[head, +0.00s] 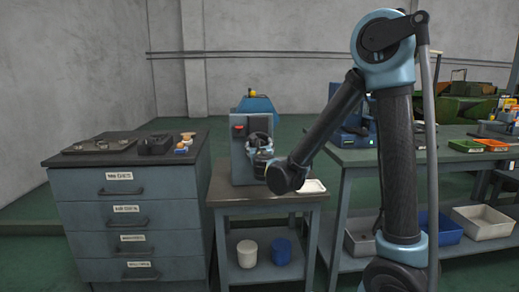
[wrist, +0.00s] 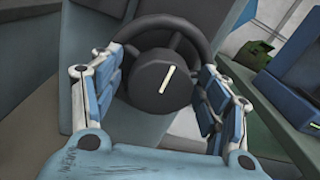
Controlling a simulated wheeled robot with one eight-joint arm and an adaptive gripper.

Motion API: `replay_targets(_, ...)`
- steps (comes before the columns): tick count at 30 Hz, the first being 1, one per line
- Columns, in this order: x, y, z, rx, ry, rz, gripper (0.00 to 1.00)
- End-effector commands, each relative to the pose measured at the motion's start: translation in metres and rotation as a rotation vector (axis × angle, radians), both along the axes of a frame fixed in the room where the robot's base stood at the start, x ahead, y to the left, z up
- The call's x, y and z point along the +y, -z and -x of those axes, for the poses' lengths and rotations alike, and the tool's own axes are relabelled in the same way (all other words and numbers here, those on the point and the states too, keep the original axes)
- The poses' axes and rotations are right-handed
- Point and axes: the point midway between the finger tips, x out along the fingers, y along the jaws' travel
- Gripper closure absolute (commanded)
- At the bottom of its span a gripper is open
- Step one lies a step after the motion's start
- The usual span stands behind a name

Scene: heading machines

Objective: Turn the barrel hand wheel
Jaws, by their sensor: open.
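The barrel hand wheel (wrist: 203,43) is a dark wheel with a thick round hub (wrist: 155,82) that bears a pale line mark, tilted to the right at its top. It sits on the front of a blue-grey machine (head: 241,165) on a small bench. My gripper (wrist: 160,85) is open, with one finger on each side of the hub, in front of the wheel. I cannot tell whether the fingers touch the hub or rim. In the head view, the wheel (head: 259,126) is partly hidden by my gripper and forearm.
A drawer cabinet (head: 130,215) with tools on top stands left of the bench (head: 218,196). A white tray (head: 313,186) lies on the bench, right of the machine. A long green-topped table (head: 350,157) with coloured bins stands at the right. Two canisters sit on the lower shelf.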

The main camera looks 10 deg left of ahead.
Motion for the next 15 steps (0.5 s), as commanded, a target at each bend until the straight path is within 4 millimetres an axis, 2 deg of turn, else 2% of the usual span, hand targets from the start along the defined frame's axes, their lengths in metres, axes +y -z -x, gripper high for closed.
replay_targets(9,0.0006,0.0,-0.0017,0.0,0.0,0.0,0.31)
replay_targets(15,0.0005,0.0,-0.0016,0.0,0.0,0.0,0.75)
